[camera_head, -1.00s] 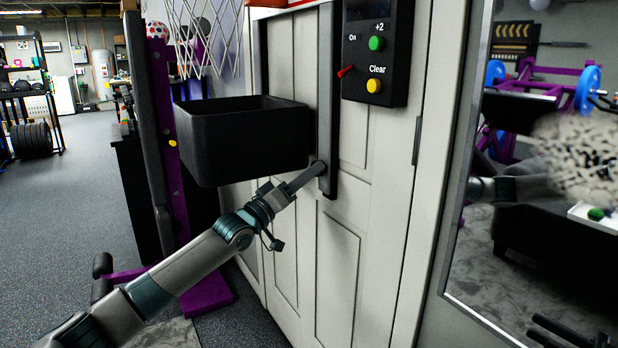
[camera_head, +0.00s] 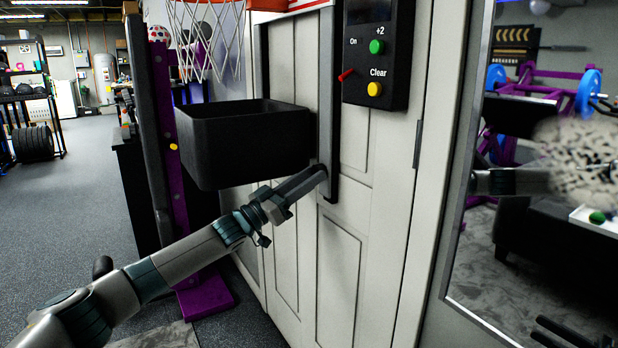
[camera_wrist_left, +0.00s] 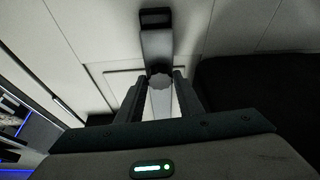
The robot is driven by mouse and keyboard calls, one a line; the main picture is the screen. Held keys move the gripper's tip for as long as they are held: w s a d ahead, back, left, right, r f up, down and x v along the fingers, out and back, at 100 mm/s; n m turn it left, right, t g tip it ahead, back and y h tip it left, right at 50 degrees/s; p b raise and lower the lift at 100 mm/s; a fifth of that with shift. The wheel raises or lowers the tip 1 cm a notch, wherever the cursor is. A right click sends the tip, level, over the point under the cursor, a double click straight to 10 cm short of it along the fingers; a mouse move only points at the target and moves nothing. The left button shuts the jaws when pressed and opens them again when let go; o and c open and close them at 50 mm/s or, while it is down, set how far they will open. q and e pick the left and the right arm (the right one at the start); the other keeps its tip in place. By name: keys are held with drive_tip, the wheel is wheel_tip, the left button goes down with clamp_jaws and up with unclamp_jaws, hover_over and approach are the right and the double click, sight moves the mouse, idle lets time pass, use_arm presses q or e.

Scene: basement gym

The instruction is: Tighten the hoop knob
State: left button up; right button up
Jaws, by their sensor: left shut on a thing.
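In the head view, my left gripper (camera_head: 318,173) reaches up from the lower left to the low end of the hoop's dark vertical bar (camera_head: 329,120). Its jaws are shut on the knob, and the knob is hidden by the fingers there. The hoop's white net (camera_head: 207,35) and orange rim (camera_head: 285,5) show at the top.
A black open bin (camera_head: 240,150) hangs left of the bar, close above my left forearm. A black control box (camera_head: 377,55) with green and yellow buttons is at upper right. White panelled doors (camera_head: 340,260) stand behind. A mirror (camera_head: 540,260) is at right. Floor is clear at left.

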use_arm(q)
drive_tip(key=shift+f, duration=0.1)
use_arm(e)
drive_tip(key=shift+f, duration=0.15)
use_arm(q)
drive_tip(key=o, duration=1.1)
drive_tip(key=shift+c, duration=0.2)
drive_tip(key=p+v, duration=0.1)
drive_tip(key=v, duration=1.6)
drive_tip(key=shift+a, duration=0.2)
use_arm(e)
drive_tip(key=f+g, duration=0.2)
drive_tip(key=f, duration=0.1)
drive_tip(key=f+h, duration=0.1)
drive_tip(key=shift+w+d+f+g, duration=0.15)
drive_tip(key=shift+w+d+g, duration=0.2)
drive_tip(key=shift+g, duration=0.05)
use_arm(q)
drive_tip(key=shift+s+f, duration=0.1)
drive_tip(key=shift+f, duration=0.05)
